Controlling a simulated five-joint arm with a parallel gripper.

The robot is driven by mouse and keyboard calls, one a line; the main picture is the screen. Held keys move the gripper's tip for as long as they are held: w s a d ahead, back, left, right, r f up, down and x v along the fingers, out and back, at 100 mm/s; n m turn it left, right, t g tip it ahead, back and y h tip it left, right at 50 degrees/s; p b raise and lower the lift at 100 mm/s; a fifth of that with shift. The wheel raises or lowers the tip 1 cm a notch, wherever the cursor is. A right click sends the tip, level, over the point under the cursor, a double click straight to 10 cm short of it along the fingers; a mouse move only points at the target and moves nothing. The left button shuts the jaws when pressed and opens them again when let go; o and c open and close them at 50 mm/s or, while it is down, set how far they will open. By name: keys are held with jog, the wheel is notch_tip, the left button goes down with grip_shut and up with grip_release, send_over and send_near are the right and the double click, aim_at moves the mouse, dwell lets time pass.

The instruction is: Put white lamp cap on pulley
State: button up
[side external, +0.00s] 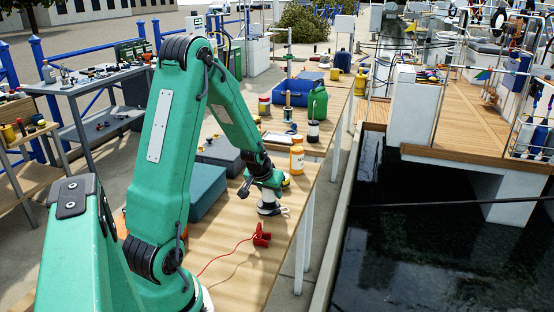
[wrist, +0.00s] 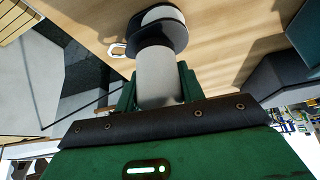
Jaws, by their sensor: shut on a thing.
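The white lamp cap is a pale cylinder (wrist: 157,78) in the wrist view, held between the fingers of my gripper (wrist: 158,92). In the side view my gripper (side external: 266,186) points down over the table with the white cap (side external: 267,197) just below it. The pulley (wrist: 160,28) is a dark round body with a white part and a metal shackle at its left. In the side view the pulley (side external: 268,209) lies on the table directly under the cap. The cap overlaps the pulley in both views; I cannot tell whether they touch.
A red clamp-like thing (side external: 262,236) with a red cord lies nearer on the wooden table (side external: 238,272). An orange-and-white bottle (side external: 297,158) stands just behind my gripper. A teal box (side external: 207,187) stands to the left. The table's right edge drops off toward water.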

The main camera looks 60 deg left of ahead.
jog(key=shift+f, duration=0.4)
jog(key=o, duration=1)
jog(key=shift+c, duration=0.2)
jog(key=shift+r, duration=0.25)
jog(key=shift+v, duration=1.1)
jog(key=v, duration=0.9)
jog(key=shift+s+d+r, duration=0.15)
jog(key=shift+s+r, duration=0.05)
jog(key=shift+r, duration=0.05)
jog(key=shift+d+r, duration=0.1)
